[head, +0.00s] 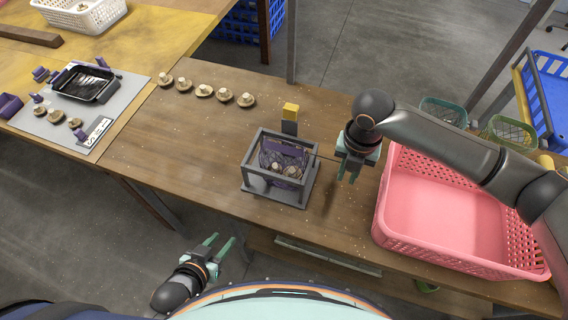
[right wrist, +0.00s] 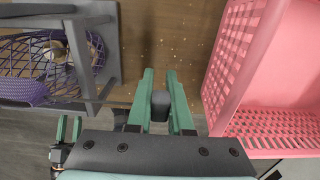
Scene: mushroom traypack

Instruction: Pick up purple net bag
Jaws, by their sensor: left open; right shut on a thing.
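The purple net bag (head: 283,157) sits inside a grey open frame stand (head: 250,162) on the wooden table, with pale brown mushrooms (head: 291,171) in it. In the right wrist view the purple net (right wrist: 25,75) spreads at the left, inside the grey frame (right wrist: 88,50). My right gripper (head: 347,176) is just right of the stand, shut on a dark grey knob (right wrist: 160,104). A thin rod runs from the stand toward this gripper. My left gripper (head: 222,243) is open and empty, in front of the table's near edge, apart from the bag.
A pink crate (head: 381,222) stands close to the right of my right gripper. A yellow-topped post (head: 290,112) rises behind the stand. Several mushrooms (head: 203,90) lie in a row at the back left. A grey mat (head: 131,97) with a black tray (head: 80,96) is further left.

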